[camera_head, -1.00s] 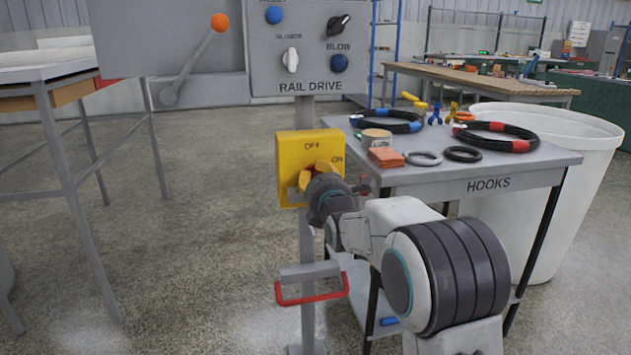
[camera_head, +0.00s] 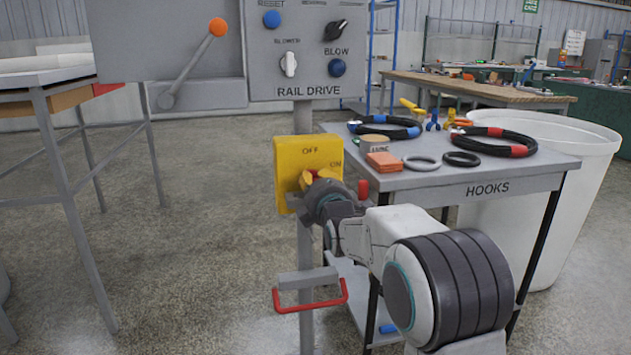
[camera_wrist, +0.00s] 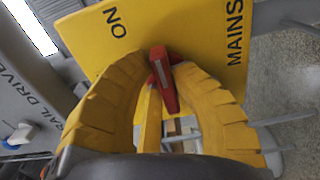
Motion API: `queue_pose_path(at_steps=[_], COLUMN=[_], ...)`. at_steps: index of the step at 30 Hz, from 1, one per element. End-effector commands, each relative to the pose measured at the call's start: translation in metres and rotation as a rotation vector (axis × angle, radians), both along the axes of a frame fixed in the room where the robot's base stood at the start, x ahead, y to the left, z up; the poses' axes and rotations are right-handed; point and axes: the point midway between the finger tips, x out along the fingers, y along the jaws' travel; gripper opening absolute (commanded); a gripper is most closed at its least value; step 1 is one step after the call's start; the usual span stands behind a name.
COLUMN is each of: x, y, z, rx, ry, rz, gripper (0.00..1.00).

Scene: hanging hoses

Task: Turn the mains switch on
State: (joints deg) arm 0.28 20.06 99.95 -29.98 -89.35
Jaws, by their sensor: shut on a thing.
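The mains switch is a yellow box (camera_head: 290,160) on a grey post, marked OFF at the top and ON at the right. In the wrist view, the yellow plate (camera_wrist: 190,30) shows ON and MAINS. My gripper (camera_head: 315,180) is at the front of the box. Its yellow fingers are shut on the red switch handle (camera_wrist: 162,78), which has a pale stripe and lies between the fingertips in the wrist view. In the head view the gripper hides the handle's pivot, so I cannot tell its exact angle.
The grey HOOKS table (camera_head: 520,178) stands close to the right of my arm, with rings, coils and an orange block on it. The RAIL DRIVE panel (camera_head: 300,50) is above the box. A red bar handle (camera_head: 312,300) sits lower on the post.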

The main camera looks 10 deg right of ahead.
Motion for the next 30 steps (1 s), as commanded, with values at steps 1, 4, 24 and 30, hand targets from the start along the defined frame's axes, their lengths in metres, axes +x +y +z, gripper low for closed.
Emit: queue_pose_path(at_steps=[1, 4, 24, 30], x=[0.0003, 0.0003, 0.0001, -0.0022], y=[0.0009, 0.001, 0.0005, 0.0004], z=[0.0004, 0.0005, 0.0002, 0.0003], rx=[0.004, 0.006, 0.004, 0.004], ry=[-0.002, -0.002, -0.001, -0.001], rz=[0.002, 0.002, 0.001, 0.001], gripper=[0.0, 0.0, 0.48, 0.48])
